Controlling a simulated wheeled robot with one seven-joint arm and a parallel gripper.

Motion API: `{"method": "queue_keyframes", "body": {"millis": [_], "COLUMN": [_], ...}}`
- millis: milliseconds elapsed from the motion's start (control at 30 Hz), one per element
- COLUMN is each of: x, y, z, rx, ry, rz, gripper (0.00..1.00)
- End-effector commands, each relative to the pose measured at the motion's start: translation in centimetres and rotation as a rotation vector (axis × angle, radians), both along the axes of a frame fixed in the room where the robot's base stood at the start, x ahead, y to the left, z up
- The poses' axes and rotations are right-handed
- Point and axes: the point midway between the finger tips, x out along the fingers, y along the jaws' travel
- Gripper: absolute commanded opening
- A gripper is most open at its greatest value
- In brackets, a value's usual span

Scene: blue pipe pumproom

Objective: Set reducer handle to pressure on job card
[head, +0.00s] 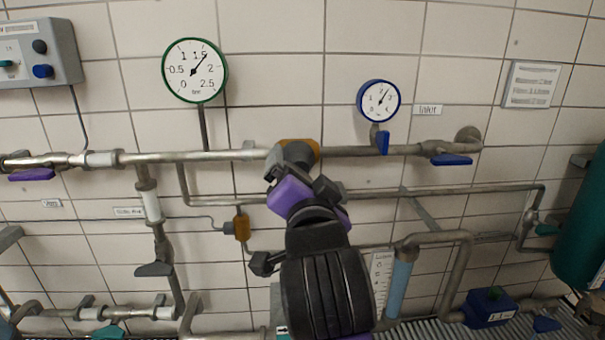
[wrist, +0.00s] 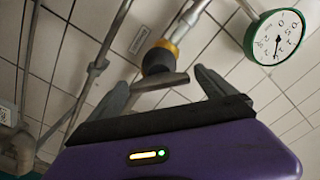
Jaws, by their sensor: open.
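The reducer (head: 300,148) is a brass-coloured body on the upper grey pipe, partly hidden behind my gripper in the head view. In the wrist view its brass collar (wrist: 163,47) leads to a dark neck and a grey bar-shaped handle (wrist: 160,82). My gripper (wrist: 164,90) is open, with the handle between its two fingers; I cannot tell whether they touch it. My gripper (head: 284,172) also shows in the head view. The green-rimmed gauge (head: 195,70) reads between 1.5 and 2 bar. A wall card (head: 531,84) at the upper right has text too small to read.
A blue-rimmed gauge (head: 378,101) and a blue lever (head: 451,159) are on the right of the pipe. A purple lever (head: 32,174) is on the left. A second pipe (head: 440,192) runs below. A green tank (head: 584,225) stands far right.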

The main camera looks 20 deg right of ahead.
Motion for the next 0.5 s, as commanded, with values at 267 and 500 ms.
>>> {"method": "queue_keyframes", "body": {"millis": [267,500], "x": [-0.03,-0.04], "y": [0.03,0.04], "z": [-0.01,-0.12], "rx": [0.000,0.008], "ry": [0.000,-0.002], "rz": [0.000,0.000], "gripper": [0.59,0.32]}}
